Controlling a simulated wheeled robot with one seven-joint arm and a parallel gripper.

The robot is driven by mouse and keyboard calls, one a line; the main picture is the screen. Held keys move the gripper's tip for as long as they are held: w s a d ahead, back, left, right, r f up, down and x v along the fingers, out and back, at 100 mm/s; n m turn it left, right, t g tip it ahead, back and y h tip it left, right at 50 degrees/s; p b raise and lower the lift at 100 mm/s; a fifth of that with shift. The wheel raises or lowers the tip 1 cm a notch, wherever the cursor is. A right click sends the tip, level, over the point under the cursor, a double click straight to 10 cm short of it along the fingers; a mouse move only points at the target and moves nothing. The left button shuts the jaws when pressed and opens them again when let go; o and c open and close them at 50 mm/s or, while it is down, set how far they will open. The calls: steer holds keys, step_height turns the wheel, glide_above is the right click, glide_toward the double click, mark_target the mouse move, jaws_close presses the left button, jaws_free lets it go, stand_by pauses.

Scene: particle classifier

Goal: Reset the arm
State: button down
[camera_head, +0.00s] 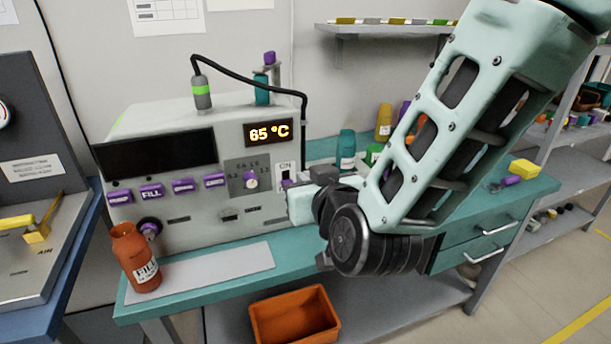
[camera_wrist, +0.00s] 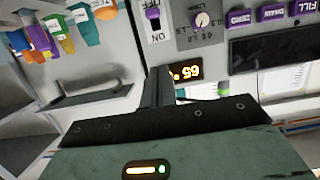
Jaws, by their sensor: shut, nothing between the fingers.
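My arm reaches in from the top right in the head view. My gripper (camera_head: 298,183) is close in front of the right part of the machine's front panel, beside the ON switch (camera_head: 286,170). In the wrist view my gripper (camera_wrist: 158,85) has its dark fingers together with nothing between them. The ON switch (camera_wrist: 153,18) with its purple lever shows past the fingertips there, with a gap in the picture. I cannot tell whether the fingers touch the panel. The machine (camera_head: 190,185) has a lit display (camera_head: 269,132) reading 65 °C.
An orange-brown jar (camera_head: 136,258) stands at the machine's left front on a pale mat (camera_head: 215,268). Bottles, including a teal one (camera_head: 346,150), stand right of the machine, partly behind my arm. An orange bin (camera_head: 295,318) is below the teal bench. A shelf (camera_head: 380,30) hangs behind.

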steer(key=s+d+f+n+g+p, duration=0.2)
steer(key=s+n+g, duration=0.2)
steer(key=s+g, duration=0.95)
steer(key=s+d+g+h+p, duration=0.1)
steer(key=s+d+h, duration=0.2)
steer(key=s+d, duration=0.5)
steer(key=shift+s+d+r+h, duration=0.35)
steer(key=shift+s+r, duration=0.1)
steer(key=shift+s, duration=0.55)
stand_by(4.3)
